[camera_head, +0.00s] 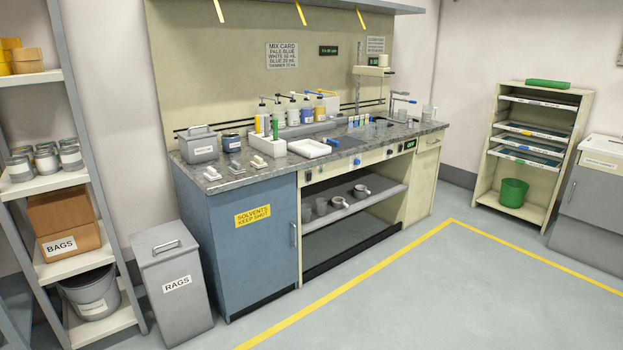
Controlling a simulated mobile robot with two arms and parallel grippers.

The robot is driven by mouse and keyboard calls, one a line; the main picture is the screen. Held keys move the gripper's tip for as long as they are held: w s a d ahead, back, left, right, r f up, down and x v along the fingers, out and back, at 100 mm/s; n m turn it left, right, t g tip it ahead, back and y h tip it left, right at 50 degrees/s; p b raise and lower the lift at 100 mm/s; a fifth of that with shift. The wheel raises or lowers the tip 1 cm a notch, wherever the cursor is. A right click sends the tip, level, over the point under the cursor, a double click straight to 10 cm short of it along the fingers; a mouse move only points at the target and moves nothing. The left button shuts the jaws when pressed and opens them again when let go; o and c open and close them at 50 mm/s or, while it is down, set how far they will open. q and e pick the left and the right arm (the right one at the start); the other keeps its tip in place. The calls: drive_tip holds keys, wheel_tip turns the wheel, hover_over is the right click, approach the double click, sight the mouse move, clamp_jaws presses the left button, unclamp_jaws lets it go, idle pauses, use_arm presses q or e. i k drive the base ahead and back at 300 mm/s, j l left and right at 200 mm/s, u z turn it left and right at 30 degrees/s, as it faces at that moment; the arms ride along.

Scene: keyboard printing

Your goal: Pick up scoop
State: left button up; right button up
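I cannot tell for sure which thing is the scoop. On the open shelf under the bench stand several small grey cups. Two vessels there, one at the middle (339,202) and one farther right (361,191), look pale with a handle or rim at the side and may be scoops or mugs. The worktop (262,178) above holds small pale items at its left front (212,174), too small to make out. Neither of my grippers is in view.
The bench has a blue cabinet (250,250) at its left. A grey rags bin (176,290) stands beside it. A storage rack (70,180) is at the left, a tray rack (528,150) at the right. The floor (440,290) in front is clear, with yellow lines.

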sight(331, 142)
drive_tip(key=i+l+z, duration=0.2)
drive_tip(key=i, duration=0.9)
drive_tip(key=i+l+z, duration=0.2)
drive_tip(key=i, duration=0.9)
drive_tip(key=i+u, duration=0.2)
drive_tip(key=i, duration=0.2)
drive_tip(key=i+l+u, duration=0.15)
drive_tip(key=i, duration=0.25)
drive_tip(key=i+l+u, duration=0.2)
drive_tip(key=i, duration=0.2)
